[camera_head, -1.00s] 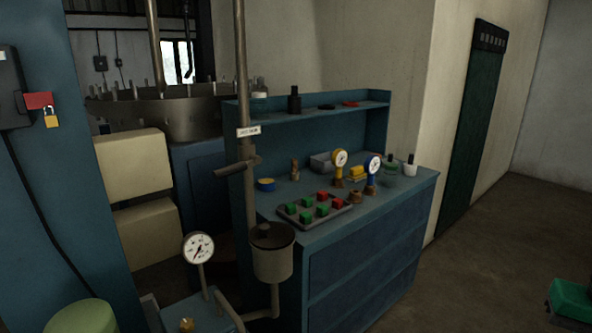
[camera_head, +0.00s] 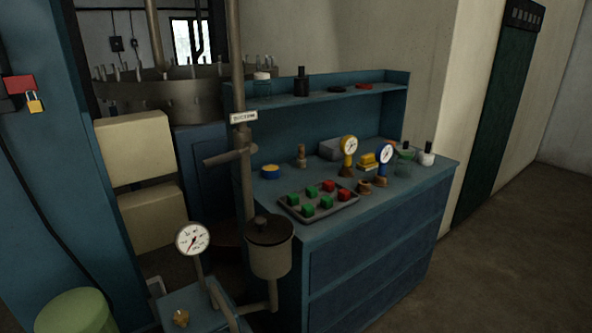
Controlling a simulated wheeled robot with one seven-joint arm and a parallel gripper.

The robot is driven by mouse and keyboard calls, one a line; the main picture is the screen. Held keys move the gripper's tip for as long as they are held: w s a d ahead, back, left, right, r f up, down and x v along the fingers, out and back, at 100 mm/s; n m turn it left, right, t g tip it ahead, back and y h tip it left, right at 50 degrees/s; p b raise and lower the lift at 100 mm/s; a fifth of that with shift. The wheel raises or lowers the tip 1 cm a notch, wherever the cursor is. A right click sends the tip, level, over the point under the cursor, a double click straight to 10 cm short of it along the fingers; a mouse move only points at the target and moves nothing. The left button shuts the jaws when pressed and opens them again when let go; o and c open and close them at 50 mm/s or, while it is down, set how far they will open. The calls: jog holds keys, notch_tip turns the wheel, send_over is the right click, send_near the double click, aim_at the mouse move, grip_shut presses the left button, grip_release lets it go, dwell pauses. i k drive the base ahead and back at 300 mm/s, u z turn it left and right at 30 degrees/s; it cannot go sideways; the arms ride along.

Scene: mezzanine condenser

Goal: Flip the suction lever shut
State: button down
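The suction lever (camera_head: 229,156) is a dull grey-brown handle on the vertical pipe (camera_head: 236,62), below a white label (camera_head: 243,117) that seems to read "SUCTION". The lever sticks out to the left of the pipe, close to horizontal and sloping slightly down to the left. Below it a lidded grey pot (camera_head: 270,251) hangs on the pipework. My gripper is not in view.
A blue workbench (camera_head: 380,233) with a tray (camera_head: 293,214) of red and green blocks, gauges and bottles stands right of the pipe. A dial gauge (camera_head: 193,239) and a green drum (camera_head: 78,311) stand low at left. Open floor (camera_head: 505,245) lies at right.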

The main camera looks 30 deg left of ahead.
aim_at(209, 164)
jog(key=z, duration=0.6)
jog(key=k, duration=0.2)
jog(key=u, duration=1.8)
